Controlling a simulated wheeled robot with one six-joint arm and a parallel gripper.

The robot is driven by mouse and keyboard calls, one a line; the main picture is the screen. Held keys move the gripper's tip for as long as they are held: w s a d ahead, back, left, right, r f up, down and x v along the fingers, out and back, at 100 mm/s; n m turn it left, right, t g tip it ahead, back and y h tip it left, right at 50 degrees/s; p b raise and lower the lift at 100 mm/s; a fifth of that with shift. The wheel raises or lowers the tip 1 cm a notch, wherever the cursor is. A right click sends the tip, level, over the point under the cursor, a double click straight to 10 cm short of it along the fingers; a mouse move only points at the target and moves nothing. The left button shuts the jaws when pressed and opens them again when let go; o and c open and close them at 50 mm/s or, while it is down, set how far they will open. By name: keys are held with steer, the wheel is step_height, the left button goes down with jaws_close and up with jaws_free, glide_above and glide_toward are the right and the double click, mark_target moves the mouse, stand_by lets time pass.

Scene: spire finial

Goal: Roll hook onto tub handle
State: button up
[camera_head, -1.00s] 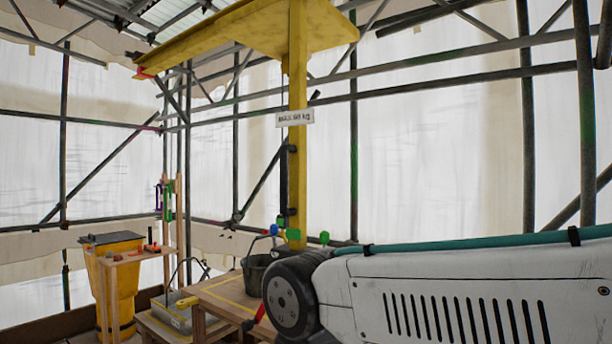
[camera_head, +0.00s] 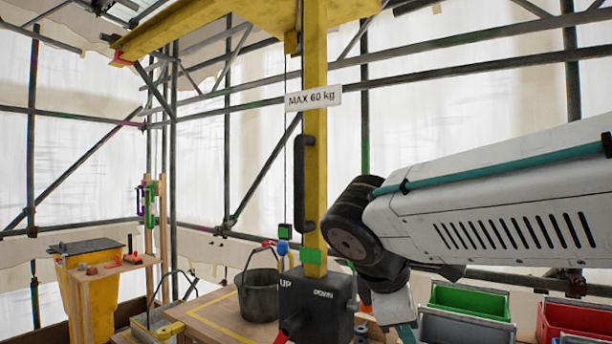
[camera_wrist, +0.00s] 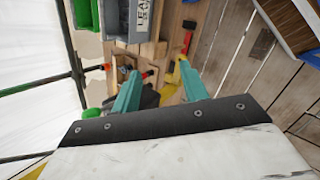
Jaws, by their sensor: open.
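A dark bucket-like tub (camera_head: 258,297) with a raised wire handle stands on the wooden bench (camera_head: 205,322), left of the yellow post. A thin cable hangs beside the post to a small green block (camera_head: 285,230) and a blue piece (camera_head: 283,248), above and right of the tub; a red piece is beside them. The hook's shape is too small to make out. My gripper (camera_wrist: 159,70) shows two teal fingers, apart and empty, in the wrist view. In the head view, only a bit of teal shows at the bottom edge, below my arm.
The yellow post (camera_head: 315,150) carries a "MAX 60 kg" sign (camera_head: 313,97) and a dark UP/DOWN control box (camera_head: 318,305). A grey tray (camera_head: 160,326) with a tall wire handle stands left.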

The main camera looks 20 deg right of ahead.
steer(key=w+a+r+n+t+h, duration=0.4)
steer(key=w+r+n, duration=0.4)
steer(key=w+r, duration=0.25)
steer(key=n+t+h, duration=0.2)
steer(key=n+t, duration=0.4)
steer(key=n, duration=0.2)
glide_toward(296, 174)
steer(key=x, duration=0.4)
steer(key=shift+r, duration=0.1)
steer(key=x, duration=0.7)
steer(key=shift+w+d, duration=0.15)
jaws_close()
